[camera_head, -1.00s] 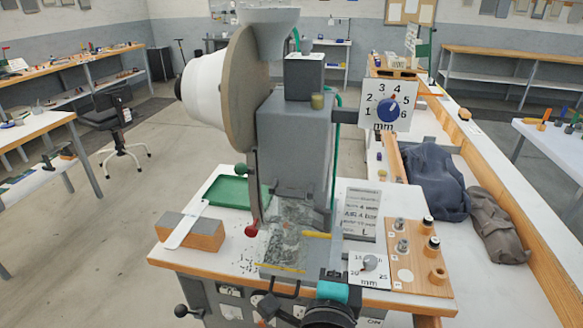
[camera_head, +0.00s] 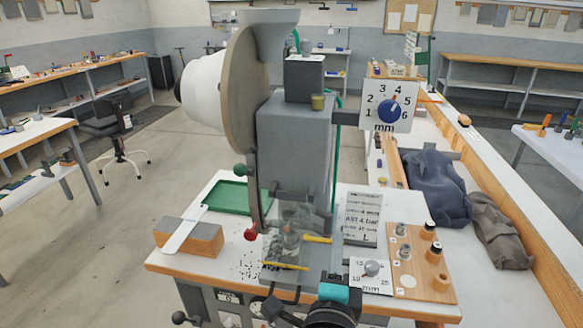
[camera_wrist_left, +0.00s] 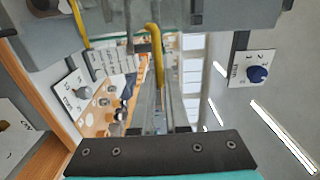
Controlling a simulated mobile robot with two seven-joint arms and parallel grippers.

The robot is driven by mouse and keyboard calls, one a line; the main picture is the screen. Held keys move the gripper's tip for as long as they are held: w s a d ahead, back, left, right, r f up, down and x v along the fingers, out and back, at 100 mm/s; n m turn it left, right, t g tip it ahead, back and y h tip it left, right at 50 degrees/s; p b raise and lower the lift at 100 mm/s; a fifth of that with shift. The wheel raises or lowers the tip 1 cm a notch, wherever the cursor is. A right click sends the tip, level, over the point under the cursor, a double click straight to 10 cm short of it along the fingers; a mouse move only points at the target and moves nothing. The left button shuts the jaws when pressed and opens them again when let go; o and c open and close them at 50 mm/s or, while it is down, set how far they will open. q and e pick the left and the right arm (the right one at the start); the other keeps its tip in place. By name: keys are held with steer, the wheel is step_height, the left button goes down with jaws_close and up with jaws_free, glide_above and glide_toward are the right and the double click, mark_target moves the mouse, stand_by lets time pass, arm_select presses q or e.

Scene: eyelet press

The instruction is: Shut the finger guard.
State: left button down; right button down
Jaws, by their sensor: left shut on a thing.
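The finger guard (camera_head: 290,246) is a clear panel low on the front of the grey press, over the working area, in the head view. A yellow bar (camera_head: 318,239) shows at its right side and a yellow strip (camera_head: 284,266) lies lower at the front. My left gripper (camera_head: 322,250) reaches up from the bottom, its teal and black body in front of the table. In the left wrist view a bent yellow bar (camera_wrist_left: 156,55) lies between the fingertips (camera_wrist_left: 158,85), and the gripper is shut on it. The guard's lower edge is hard to make out. My right gripper is not seen.
The press (camera_head: 295,145) has a large wheel (camera_head: 240,90) and a thickness dial (camera_head: 390,108). A green tray (camera_head: 228,196) and a wooden block (camera_head: 190,238) lie left. A wooden board (camera_head: 420,262) with several dies stands right, beside a small dial plate (camera_head: 371,272).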

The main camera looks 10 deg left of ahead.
arm_select(q)
steer(key=shift+w+f, duration=0.3)
steer(key=shift+w, duration=0.05)
steer(key=shift+w+f+b, duration=0.35)
steer(key=shift+w+f, duration=0.05)
steer(key=shift+w, duration=0.4)
steer(key=shift+w+f, duration=0.15)
steer(key=shift+w, duration=0.3)
steer(key=c, duration=0.8)
jaws_free()
steer(key=shift+c, duration=0.2)
